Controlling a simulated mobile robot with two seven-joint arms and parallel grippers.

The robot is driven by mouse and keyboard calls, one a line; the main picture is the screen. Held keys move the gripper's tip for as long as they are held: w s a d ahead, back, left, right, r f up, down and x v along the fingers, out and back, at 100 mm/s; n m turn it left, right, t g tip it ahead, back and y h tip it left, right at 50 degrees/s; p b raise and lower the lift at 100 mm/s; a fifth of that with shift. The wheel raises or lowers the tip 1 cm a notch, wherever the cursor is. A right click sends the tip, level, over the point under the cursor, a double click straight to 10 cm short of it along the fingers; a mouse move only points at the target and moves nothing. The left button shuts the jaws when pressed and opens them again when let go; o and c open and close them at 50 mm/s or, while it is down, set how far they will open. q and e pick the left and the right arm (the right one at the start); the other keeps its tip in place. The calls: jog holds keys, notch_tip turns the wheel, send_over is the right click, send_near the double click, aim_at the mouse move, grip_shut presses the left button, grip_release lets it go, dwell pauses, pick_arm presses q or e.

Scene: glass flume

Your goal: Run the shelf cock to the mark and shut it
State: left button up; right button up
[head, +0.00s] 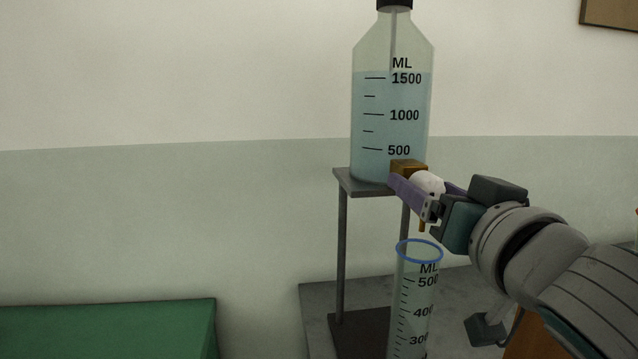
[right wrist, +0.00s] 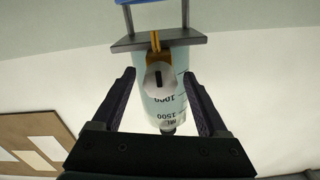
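A clear bottle (head: 392,135) of pale blue liquid stands on a small raised shelf (head: 376,188), its level a little above the 1500 line. The shelf cock has a brass body (head: 408,167), a white knob (head: 428,182) and a spout (head: 422,226) pointing down. A tall measuring cylinder (head: 412,300) with a blue rim stands below the spout; its lower part is cut off and I cannot make out a liquid level. My right gripper (right wrist: 159,92) is at the cock, fingers spread on both sides of the white knob (right wrist: 159,80), with gaps showing. My left gripper is out of view.
The shelf stands on a grey bench (head: 315,310) on thin metal legs (head: 341,250). A green surface (head: 110,330) lies at the lower left, with a gap before the bench. A framed board (head: 612,14) hangs on the wall.

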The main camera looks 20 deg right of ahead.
grip_shut()
dwell(0.4)
jog(key=shift+n, duration=0.3)
jog(key=n+p, duration=0.1)
jog(key=n, duration=0.2)
jog(key=shift+r+n, duration=0.1)
jog(key=shift+n, duration=0.2)
jog(key=n+p, duration=0.1)
jog(key=n, duration=0.2)
jog(key=shift+n, duration=0.8)
grip_release()
